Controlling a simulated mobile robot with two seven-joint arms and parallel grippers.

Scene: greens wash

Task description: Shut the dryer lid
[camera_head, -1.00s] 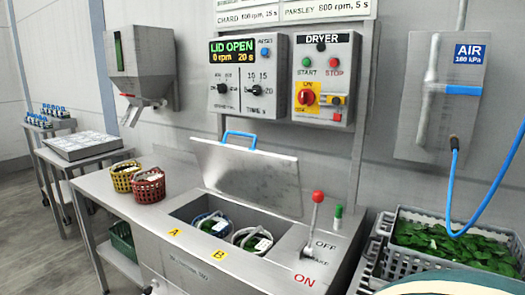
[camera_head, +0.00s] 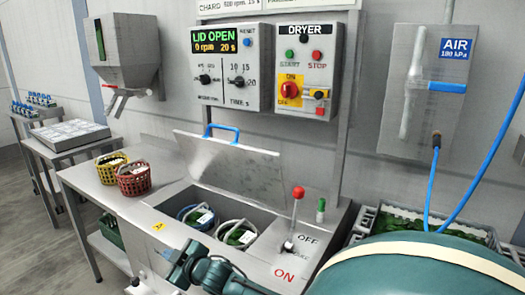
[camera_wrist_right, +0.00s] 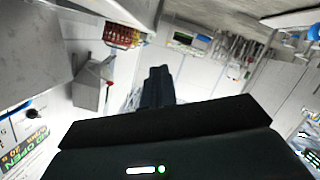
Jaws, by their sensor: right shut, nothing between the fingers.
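The dryer lid (camera_head: 228,160) is a grey metal plate with a blue handle (camera_head: 221,130). It stands open, tilted up at the back of the dryer's well. Two baskets of greens, a blue-rimmed one (camera_head: 194,217) and a white-rimmed one (camera_head: 237,235), sit in the open well. The panel display (camera_head: 215,42) reads LID OPEN, 0 rpm, 20 s. My right gripper (camera_head: 172,258) is low at the dryer's front edge, in front of and below the lid, touching neither lid nor handle. In the right wrist view its fingers (camera_wrist_right: 157,75) are shut and empty. My left gripper is not in view.
A lever with a red knob (camera_head: 298,193) stands right of the well, near a green-topped post (camera_head: 321,210). A yellow basket (camera_head: 111,168) and a red basket (camera_head: 133,180) stand left of the well. A crate of greens (camera_head: 395,217) is at the right, partly hidden by my arm.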

